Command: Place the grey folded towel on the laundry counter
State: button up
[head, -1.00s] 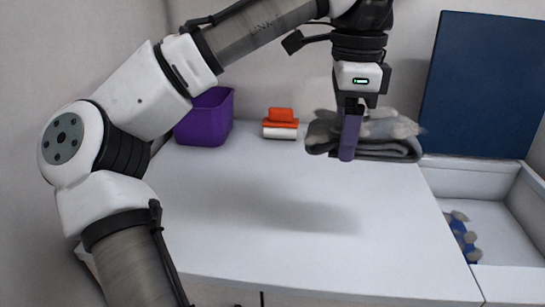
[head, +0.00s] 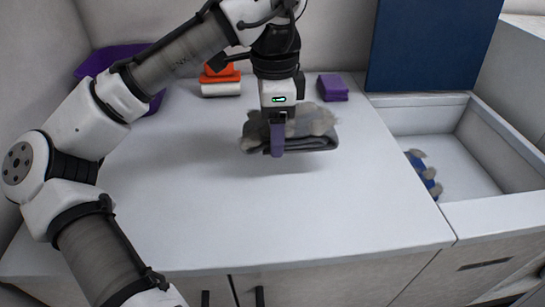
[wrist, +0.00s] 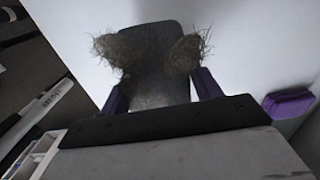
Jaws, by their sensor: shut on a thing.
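My gripper (head: 277,140), with purple fingers, points down and is shut on the grey folded towel (head: 310,142). Brownish-grey fuzzy tufts sit on the towel. The towel is held level, a little above the white counter (head: 230,215), with a faint shadow on the counter beneath it. In the wrist view the dark grey towel (wrist: 155,90) shows between the purple fingers (wrist: 162,92), with a fuzzy tuft near each finger. The towel's underside is hidden.
Orange and white folded cloths (head: 221,80) and a purple folded cloth (head: 333,88) lie at the counter's back. A purple bin (head: 93,64) is partly behind my arm. A white basin (head: 468,165) with a blue tufted item (head: 424,174) is right. A blue panel (head: 430,45) stands behind. The front counter is clear.

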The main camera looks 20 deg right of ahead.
aim_at(274, 169)
jog(key=shift+f, duration=3.3)
jog(key=shift+f, duration=0.15)
jog(key=o, duration=1)
notch_tip(274, 169, up, 12)
jog(key=shift+r+p, duration=0.2)
jog(key=shift+p, duration=0.2)
